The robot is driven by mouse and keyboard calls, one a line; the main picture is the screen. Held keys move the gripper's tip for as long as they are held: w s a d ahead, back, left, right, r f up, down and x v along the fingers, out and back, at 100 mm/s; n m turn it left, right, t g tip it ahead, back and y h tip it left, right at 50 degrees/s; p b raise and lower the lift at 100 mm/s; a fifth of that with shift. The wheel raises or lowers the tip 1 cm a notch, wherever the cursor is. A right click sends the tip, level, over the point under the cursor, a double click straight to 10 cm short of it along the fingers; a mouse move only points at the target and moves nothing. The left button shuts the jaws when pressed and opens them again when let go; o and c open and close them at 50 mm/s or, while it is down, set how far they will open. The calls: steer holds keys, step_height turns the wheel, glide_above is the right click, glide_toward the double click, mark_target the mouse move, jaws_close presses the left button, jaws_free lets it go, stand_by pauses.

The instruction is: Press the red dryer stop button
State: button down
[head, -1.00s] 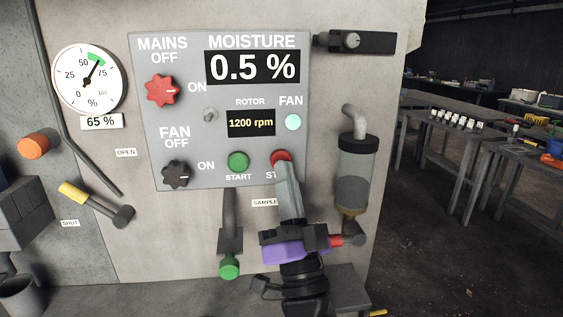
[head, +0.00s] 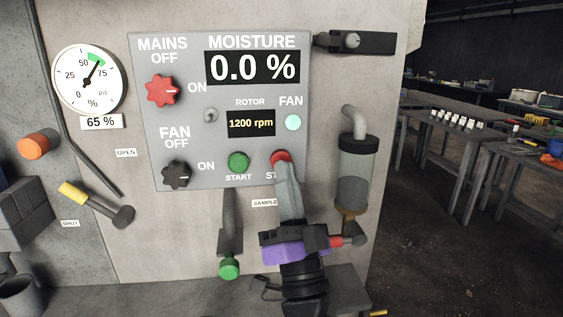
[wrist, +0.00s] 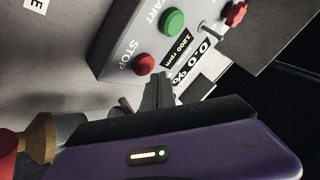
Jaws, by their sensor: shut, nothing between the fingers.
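The red stop button (head: 281,156) is at the lower right of the grey control panel, with its STOP label partly hidden behind my gripper. My gripper (head: 285,168) is shut and empty, its fingertips just below the button and overlapping its lower edge in the head view. In the wrist view the red button (wrist: 144,64) shows uncovered, just left of the shut fingertips (wrist: 159,78). I cannot tell whether they touch. The rotor display (head: 251,123) reads 1200 rpm and the moisture display (head: 252,67) reads 0.0 %.
The green start button (head: 238,161) is left of the stop button. The panel also has a red mains knob (head: 161,91), a black fan knob (head: 175,174) and a small toggle (head: 211,115). A clear sampling cylinder (head: 356,175) stands out at right, and a green-ended lever (head: 229,267) hangs below.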

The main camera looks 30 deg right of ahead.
stand_by(0.7)
steer(key=shift+w+d, duration=0.15)
steer(key=shift+w, duration=0.25)
steer(key=shift+w+d, duration=0.15)
steer(key=shift+w, duration=0.3)
stand_by(0.7)
stand_by(0.3)
steer(key=shift+s+a+p, duration=0.3)
steer(key=shift+s, duration=0.55)
steer(key=shift+s, duration=0.1)
steer(key=s, duration=0.1)
steer(key=s+a+p, duration=0.1)
steer(key=s, duration=0.1)
steer(key=s+p, duration=0.1)
steer(key=shift+s+a, duration=0.25)
steer(key=shift+s, duration=0.05)
steer(key=shift+a, duration=0.1)
stand_by(0.5)
